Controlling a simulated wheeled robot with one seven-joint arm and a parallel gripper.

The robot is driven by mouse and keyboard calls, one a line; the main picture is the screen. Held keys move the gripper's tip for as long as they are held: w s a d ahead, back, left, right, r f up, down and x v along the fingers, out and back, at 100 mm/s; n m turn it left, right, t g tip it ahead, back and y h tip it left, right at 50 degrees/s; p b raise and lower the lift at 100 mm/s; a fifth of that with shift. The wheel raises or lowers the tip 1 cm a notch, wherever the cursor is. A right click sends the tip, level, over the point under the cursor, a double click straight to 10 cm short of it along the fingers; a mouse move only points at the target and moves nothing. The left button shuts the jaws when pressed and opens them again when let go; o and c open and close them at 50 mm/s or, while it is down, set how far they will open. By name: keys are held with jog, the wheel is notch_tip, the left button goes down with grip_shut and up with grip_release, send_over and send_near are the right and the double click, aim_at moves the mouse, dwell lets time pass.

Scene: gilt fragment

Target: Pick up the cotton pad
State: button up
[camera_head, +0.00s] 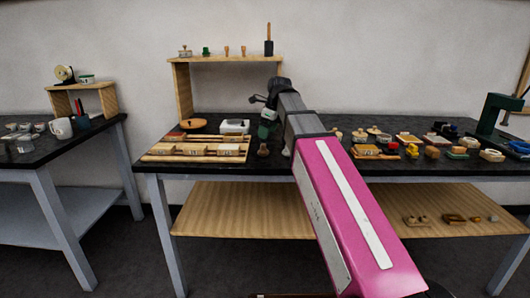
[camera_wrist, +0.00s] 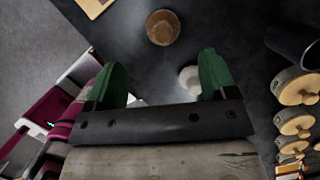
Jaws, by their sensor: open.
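A small round white disc, which looks like the cotton pad (camera_wrist: 188,79), lies on the dark tabletop in the wrist view. It is between my fingers, close to the right one, which partly hides it. My gripper (camera_wrist: 162,64) has two green fingers set wide apart with nothing held between them. In the head view my gripper (camera_head: 266,128) is above the black workbench (camera_head: 270,183), left of its middle. A pale spot beside it there may be the same pad, but my arm covers much of that area. Its height above the table is hard to tell.
A brown round-topped object (camera_wrist: 163,27) stands just beyond my fingers. Several wooden-lidded round containers (camera_wrist: 296,87) line the right of the wrist view. A wooden slatted rack (camera_head: 180,158) and a white box (camera_head: 235,127) are left of my gripper. Many small items crowd the bench's right.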

aim_at(263, 149)
jog(key=shift+x, duration=4.05)
jog(key=shift+w+d, duration=0.15)
jog(key=c, duration=1)
